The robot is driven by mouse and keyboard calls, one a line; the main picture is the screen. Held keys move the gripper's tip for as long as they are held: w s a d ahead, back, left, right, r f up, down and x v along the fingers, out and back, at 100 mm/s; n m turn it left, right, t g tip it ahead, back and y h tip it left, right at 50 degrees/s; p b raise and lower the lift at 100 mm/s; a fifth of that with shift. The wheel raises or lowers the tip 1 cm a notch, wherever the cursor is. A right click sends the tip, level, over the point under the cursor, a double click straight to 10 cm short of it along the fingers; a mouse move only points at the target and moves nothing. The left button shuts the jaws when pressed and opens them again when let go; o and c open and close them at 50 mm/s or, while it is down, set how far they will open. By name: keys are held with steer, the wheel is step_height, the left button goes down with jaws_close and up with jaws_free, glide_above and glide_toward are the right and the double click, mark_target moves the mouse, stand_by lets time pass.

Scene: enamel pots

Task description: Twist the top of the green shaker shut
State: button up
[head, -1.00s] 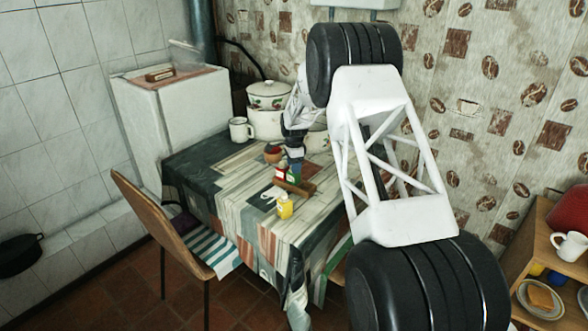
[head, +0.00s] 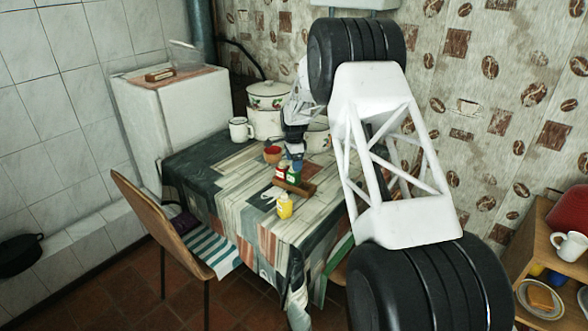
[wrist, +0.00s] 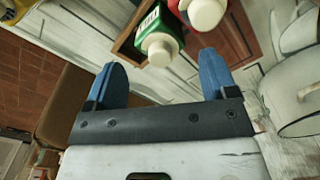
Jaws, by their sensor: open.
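The green shaker (head: 293,176) with a white top stands in a small wooden tray (head: 306,188) on the table. The wrist view shows the green shaker (wrist: 150,22) and its white top (wrist: 160,49) from above, just beyond the fingertips. A red shaker (wrist: 203,12) with a white top stands beside it on the right. My gripper (wrist: 162,68) is open, its two blue fingers wide apart with nothing between them. In the head view my gripper (head: 296,158) is just above the green shaker. I cannot tell how tightly the top sits.
A yellow bottle (head: 285,207) stands in front of the tray, and a brown bowl (head: 272,154) behind it. A white mug (head: 241,130) and a lidded pot (head: 268,96) are at the back. The table's front left is clear. A chair (head: 165,225) stands at the left.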

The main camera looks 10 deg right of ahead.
steer(key=shift+r, duration=2.6)
steer(key=shift+r, duration=0.1)
step_height(320, 180, up, 8)
steer(key=shift+f, duration=0.2)
steer(key=shift+r, duration=0.1)
